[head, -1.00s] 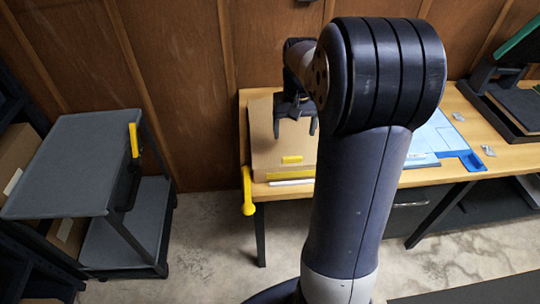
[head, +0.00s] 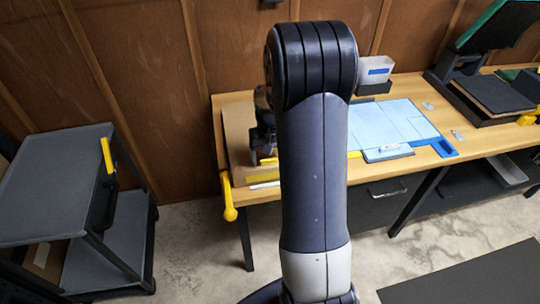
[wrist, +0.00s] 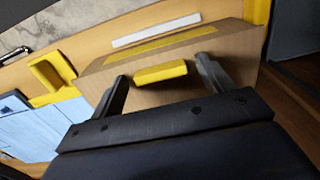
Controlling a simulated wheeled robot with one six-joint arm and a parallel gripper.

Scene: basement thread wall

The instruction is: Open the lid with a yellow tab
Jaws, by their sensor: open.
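A flat cardboard box (head: 236,122) lies at the left end of the wooden table. Its lid (wrist: 225,50) looks shut in the wrist view and carries a small yellow tab (wrist: 160,73). My gripper (wrist: 162,69) is open and empty, with one finger on either side of the tab. I cannot tell whether the fingers touch the tab or the lid. In the head view my arm hides much of the box and my gripper.
A white strip (head: 265,185) lies on the table before the box. A yellow handle (head: 228,196) hangs at the table's left edge. A grey cart (head: 50,180) stands left, with bare floor between.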

